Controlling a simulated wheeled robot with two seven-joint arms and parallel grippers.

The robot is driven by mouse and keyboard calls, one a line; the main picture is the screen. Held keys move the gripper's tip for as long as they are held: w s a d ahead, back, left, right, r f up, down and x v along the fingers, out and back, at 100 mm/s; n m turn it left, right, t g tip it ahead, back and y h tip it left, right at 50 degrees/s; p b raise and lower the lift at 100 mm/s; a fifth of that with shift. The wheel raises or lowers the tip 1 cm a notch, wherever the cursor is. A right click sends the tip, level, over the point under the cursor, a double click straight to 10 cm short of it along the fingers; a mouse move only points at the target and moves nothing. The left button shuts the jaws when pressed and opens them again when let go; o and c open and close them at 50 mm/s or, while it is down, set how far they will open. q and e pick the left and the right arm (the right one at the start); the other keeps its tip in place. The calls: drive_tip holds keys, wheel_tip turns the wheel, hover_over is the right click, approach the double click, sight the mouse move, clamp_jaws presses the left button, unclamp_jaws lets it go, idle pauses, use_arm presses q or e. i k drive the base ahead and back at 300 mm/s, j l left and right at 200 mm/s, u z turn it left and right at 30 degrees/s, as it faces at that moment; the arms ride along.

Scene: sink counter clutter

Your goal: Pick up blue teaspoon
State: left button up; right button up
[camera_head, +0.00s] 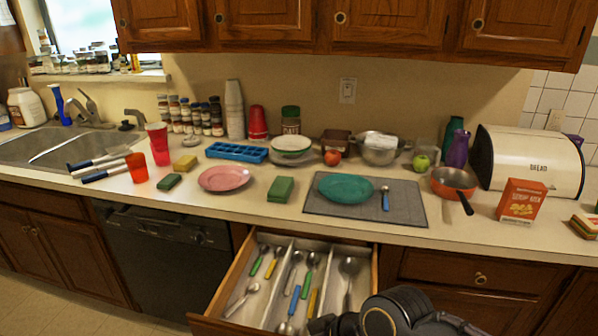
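A small spoon with a blue handle (386,203) lies on the grey mat, right beside the teal plate (346,188). Its bowl points away from me. I cannot tell which of these the task calls the blue teaspoon. A black arm part of mine reaches in at the bottom, over the drawer's front right corner. No gripper fingers can be made out on it. My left gripper is out of the picture.
The drawer sticks out below the counter, with green-, yellow- and metal-handled cutlery in its compartments. An orange pan (453,183) with its handle toward me stands right of the mat (405,213). A pink plate (224,178) and green sponge (281,189) are left of it.

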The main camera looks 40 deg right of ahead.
sight(384, 189)
drive_tip(key=z, duration=1.9)
drive_tip(key=i+l+u, duration=0.1)
drive_tip(key=u, duration=0.4)
drive_tip(key=l+u, duration=0.2)
drive_tip(key=u, duration=0.3)
drive_tip(key=l+u, duration=0.2)
drive_tip(key=u, duration=0.3)
drive_tip(key=l+u, duration=0.35)
drive_tip(key=l, duration=0.55)
drive_tip(key=l+u, duration=0.4)
drive_tip(key=l, duration=1.2)
